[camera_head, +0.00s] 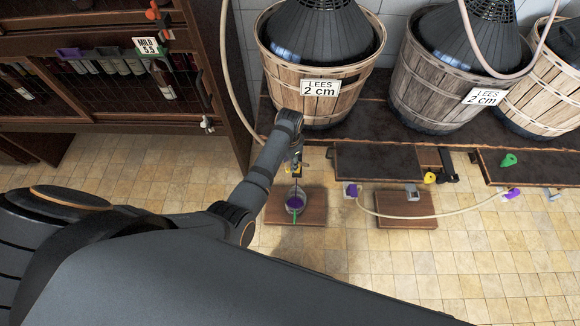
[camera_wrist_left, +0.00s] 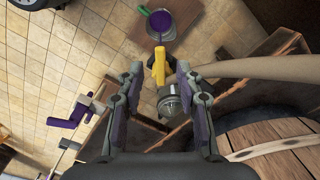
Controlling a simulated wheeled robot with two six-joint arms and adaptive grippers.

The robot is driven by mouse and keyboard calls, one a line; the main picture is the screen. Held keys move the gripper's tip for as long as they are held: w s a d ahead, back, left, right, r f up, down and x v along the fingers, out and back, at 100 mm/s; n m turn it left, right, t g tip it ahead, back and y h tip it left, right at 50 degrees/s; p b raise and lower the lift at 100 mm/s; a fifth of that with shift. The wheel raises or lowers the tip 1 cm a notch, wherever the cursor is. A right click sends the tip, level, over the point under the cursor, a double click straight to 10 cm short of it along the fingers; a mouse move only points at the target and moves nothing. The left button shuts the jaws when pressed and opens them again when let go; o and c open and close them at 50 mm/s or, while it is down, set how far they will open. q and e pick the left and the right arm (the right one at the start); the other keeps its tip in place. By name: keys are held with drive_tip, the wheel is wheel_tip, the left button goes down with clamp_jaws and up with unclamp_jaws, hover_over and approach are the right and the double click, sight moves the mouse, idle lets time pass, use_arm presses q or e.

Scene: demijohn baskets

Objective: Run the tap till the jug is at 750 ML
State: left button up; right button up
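The jug (camera_head: 296,201) stands on a low wooden board below the left basket and holds purple liquid. It also shows in the left wrist view (camera_wrist_left: 160,24), with a green handle. Its level marks are too small to read. The fingers are spread, with gaps visible beside the handle. In the head view my left gripper (camera_head: 297,160) is just above the jug and partly hides the tap. My right gripper is out of view.
A hose (camera_head: 420,216) crosses a second board (camera_head: 405,238). A bottle rack (camera_head: 100,105) stands left. The tiled floor in front is open.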

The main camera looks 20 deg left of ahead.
use_arm(q)
wheel_tip(320, 180, down, 3)
drive_tip(key=shift+f+b, duration=0.2)
drive_tip(key=shift+b, duration=0.1)
clamp_jaws()
